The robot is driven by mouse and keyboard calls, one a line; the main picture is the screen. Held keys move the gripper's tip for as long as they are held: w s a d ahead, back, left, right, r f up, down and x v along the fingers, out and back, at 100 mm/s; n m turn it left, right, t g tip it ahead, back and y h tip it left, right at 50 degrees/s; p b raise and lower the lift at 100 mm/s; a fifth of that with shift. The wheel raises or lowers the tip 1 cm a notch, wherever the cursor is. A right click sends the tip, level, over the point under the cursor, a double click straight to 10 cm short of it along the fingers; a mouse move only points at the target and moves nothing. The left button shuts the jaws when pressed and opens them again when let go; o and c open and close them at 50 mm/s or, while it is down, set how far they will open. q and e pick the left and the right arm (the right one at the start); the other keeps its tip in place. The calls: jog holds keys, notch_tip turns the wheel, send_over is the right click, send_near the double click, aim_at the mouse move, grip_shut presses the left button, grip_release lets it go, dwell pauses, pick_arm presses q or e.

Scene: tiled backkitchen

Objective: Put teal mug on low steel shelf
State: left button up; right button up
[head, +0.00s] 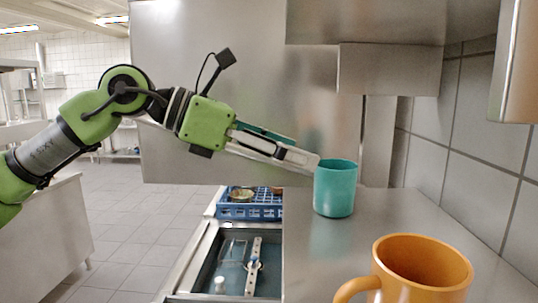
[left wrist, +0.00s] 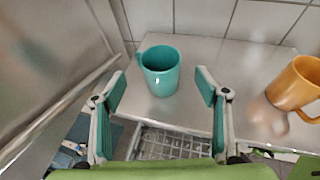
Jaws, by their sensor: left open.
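The teal mug (head: 335,190) stands upright on a steel shelf (head: 315,258) in the head view. My left gripper (head: 312,163) reaches in from the left, its fingertips close to the mug's upper left side. In the left wrist view the teal mug (left wrist: 160,71) is just ahead of my left gripper (left wrist: 161,90), in line with the gap between the spread, empty fingers. Its handle is at the far left of the mug. I cannot tell whether a fingertip touches it. My right gripper is not in view.
An orange mug (head: 421,268) stands on the same shelf at the front right. A blue crate (head: 262,211) and a sink (head: 215,262) lie lower, left of the shelf. A tiled wall (head: 470,170) bounds the right, and a steel box (head: 390,68) hangs above.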

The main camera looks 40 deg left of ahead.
pick_arm(q)
jog(key=b+v, duration=0.1)
jog(key=v, duration=0.3)
dwell(0.6)
